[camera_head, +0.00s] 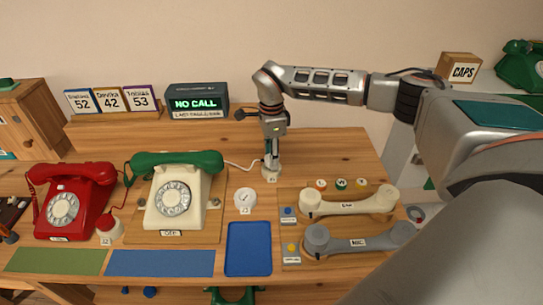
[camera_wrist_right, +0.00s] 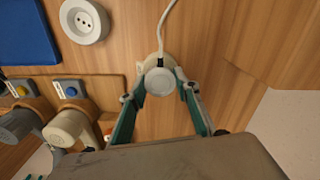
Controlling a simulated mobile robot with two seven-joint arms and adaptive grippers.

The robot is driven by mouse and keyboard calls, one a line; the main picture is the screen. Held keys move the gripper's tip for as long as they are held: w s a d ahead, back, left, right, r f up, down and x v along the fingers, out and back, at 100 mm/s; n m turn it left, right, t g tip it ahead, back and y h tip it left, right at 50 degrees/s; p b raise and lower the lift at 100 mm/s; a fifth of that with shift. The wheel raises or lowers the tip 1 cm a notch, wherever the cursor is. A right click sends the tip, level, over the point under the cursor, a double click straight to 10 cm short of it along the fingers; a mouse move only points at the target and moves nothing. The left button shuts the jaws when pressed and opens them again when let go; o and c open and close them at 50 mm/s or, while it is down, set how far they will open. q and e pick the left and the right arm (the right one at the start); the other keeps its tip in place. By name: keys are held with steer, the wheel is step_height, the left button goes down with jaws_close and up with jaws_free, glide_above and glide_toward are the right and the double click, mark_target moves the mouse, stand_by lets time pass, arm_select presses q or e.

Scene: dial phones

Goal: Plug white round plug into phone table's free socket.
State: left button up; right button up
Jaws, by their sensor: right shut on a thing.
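The white round plug (camera_wrist_right: 160,82) is between the fingertips of my right gripper (camera_wrist_right: 162,92), which is shut on it. A white cord runs up from it. In the head view my right gripper (camera_head: 271,153) points down at the plug (camera_head: 270,174), near the table's back middle. A cream round base with a small label (camera_wrist_right: 143,68) shows partly beneath the plug; whether they touch I cannot tell. A white round socket (camera_head: 245,200) with open holes lies to the front left of the plug, and also shows in the right wrist view (camera_wrist_right: 83,21). My left gripper is out of view.
The cream phone with green handset (camera_head: 175,200) stands left of the socket, the red phone (camera_head: 66,205) farther left. A blue tray (camera_head: 248,262) lies in front of the socket. Cream (camera_head: 350,205) and grey (camera_head: 357,242) handsets lie right. Bare wood surrounds the socket.

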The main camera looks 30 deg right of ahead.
steer(key=shift+f, duration=0.65)
steer(key=o, duration=1.1)
steer(key=shift+c, duration=0.2)
step_height(320, 180, up, 12)
